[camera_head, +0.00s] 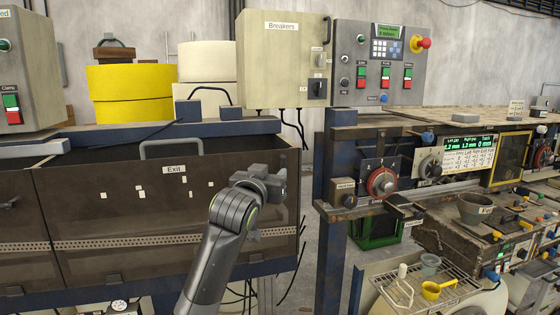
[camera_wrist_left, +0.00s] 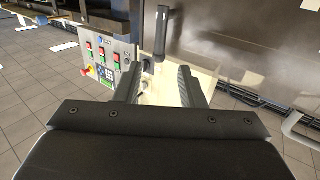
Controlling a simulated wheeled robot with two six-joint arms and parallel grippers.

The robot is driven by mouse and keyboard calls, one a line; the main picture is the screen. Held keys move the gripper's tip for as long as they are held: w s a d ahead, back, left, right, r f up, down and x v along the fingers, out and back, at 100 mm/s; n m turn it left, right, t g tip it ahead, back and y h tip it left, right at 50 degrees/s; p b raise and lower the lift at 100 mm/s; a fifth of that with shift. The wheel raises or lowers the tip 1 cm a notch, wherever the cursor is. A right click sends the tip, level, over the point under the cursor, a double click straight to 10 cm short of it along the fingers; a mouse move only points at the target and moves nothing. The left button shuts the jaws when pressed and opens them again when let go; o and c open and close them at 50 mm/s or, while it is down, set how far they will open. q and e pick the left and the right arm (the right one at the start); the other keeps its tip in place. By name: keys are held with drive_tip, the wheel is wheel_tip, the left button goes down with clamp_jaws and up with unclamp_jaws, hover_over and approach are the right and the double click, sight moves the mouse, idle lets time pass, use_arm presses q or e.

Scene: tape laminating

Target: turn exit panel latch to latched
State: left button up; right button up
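The brown exit panel (camera_head: 130,205), with its "Exit" label (camera_head: 174,169), forms the front of the machine at left. My left gripper (camera_head: 268,182) is in front of the panel's right end. In the left wrist view, its two fingers (camera_wrist_left: 158,88) are open, with nothing between them. A dark upright lever (camera_wrist_left: 168,30), apparently the latch, is on the panel beyond the fingertips, apart from them. In the head view a small dark part (camera_head: 252,235) shows just below the gripper, partly hidden; I cannot tell whether it is the latch. My right gripper is out of view.
A grey bar handle (camera_head: 171,147) is at the panel's top edge. The cream breaker box (camera_head: 283,60) and control panel (camera_head: 377,65) stand above and to the right. A blue post (camera_head: 335,190) stands right of a gap with hanging cables. A cluttered bench (camera_head: 470,215) is at right.

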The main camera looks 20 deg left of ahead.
sight(282, 164)
use_arm(q)
drive_tip(key=w+p, duration=0.2)
drive_tip(key=w, duration=0.3)
drive_tip(key=shift+w+r, duration=0.1)
drive_tip(key=shift+w, duration=1)
drive_tip(key=shift+c, duration=0.4)
clamp_jaws()
